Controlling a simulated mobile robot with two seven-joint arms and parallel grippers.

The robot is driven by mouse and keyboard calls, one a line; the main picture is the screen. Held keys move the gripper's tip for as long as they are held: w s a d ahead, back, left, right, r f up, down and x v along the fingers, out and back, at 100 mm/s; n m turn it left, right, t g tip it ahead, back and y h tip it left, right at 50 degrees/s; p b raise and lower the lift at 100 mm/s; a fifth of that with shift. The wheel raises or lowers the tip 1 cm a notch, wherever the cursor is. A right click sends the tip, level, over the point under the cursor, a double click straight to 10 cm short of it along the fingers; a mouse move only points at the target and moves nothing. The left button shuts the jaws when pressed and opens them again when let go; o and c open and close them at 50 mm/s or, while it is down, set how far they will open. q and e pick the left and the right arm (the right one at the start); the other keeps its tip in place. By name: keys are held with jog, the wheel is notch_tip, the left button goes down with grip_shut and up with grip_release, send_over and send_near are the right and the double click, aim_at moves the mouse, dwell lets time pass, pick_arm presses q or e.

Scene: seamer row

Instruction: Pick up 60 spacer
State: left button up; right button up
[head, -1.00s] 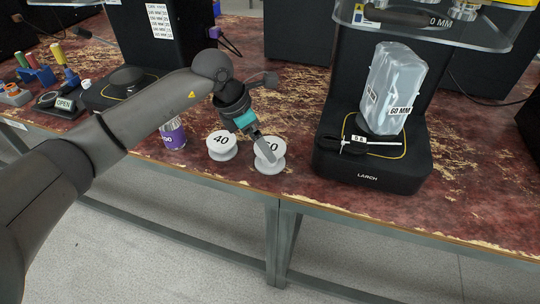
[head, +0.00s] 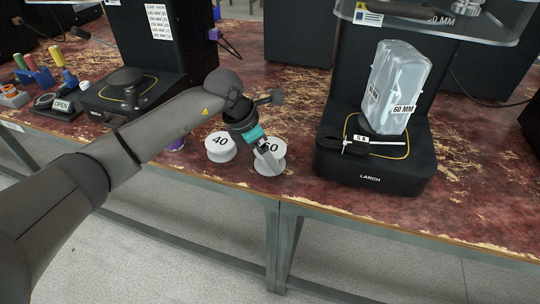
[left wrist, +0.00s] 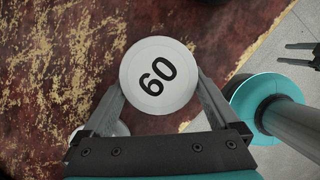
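The 60 spacer (head: 276,149) is a white spool with a flanged top marked 60, standing upright near the table's front edge. It also shows from above in the left wrist view (left wrist: 159,76). My left gripper (head: 266,163) is down at the spacer, one finger crossing its top in the head view. In the left wrist view the fingers (left wrist: 161,85) stand spread on either side of the disc, close to its rim; firm contact cannot be made out. Two dark prongs at that view's right edge may be my right gripper (left wrist: 299,54); its state is unclear.
A similar white spacer marked 40 (head: 220,148) stands just left of the 60 one. A purple can (head: 176,145) is mostly behind my arm. The black LARCH machine (head: 374,179), with a bagged 60 MM part (head: 399,82), stands to the right. Table between is bare.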

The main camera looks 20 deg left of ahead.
pick_arm(q)
jog(key=c, duration=0.8)
jog(key=shift+r, duration=0.1)
